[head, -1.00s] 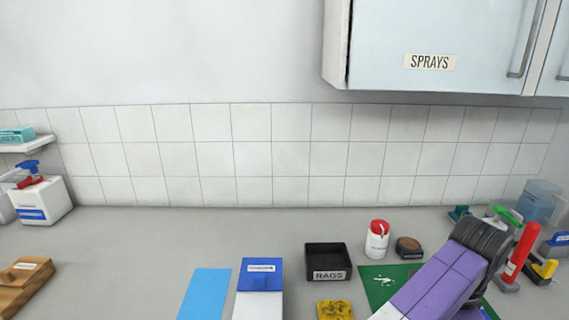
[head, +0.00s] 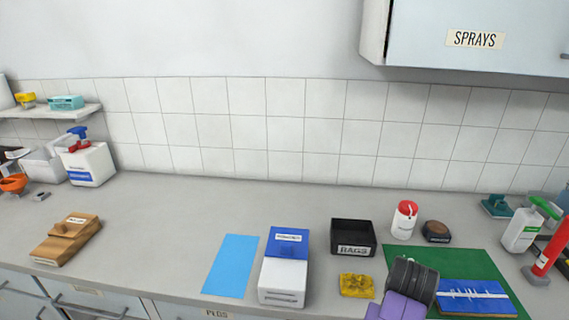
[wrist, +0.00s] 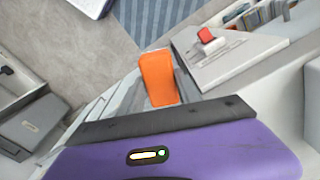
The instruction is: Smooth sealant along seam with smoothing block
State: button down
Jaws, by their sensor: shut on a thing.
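A blue board (head: 470,309) lies on a green mat (head: 505,278) at the lower right in the head view. A wavy white line of sealant (head: 475,294) runs along it. My purple and black arm covers the mat's left part. In the wrist view my gripper (wrist: 158,98) is shut on an orange block (wrist: 157,72), which sticks out past the purple gripper body and looks like the smoothing block. The gripper does not show in the head view. In the wrist view the block is over floor and furniture, with no board or sealant in sight.
A black RAGS tray (head: 366,251), yellow sponge (head: 356,285), red-capped container (head: 403,222) and brown round brush (head: 436,232) stand left of and behind the mat. A green-topped spray bottle (head: 521,230) and red cylinder (head: 549,249) stand right. The counter's back middle is clear.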

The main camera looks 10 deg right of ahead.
jog(key=a+f+n, duration=0.5)
jog(key=a+n, duration=0.2)
jog(key=a, duration=0.2)
jog(key=shift+s+a+n, duration=0.15)
jog(key=shift+a+n, duration=0.15)
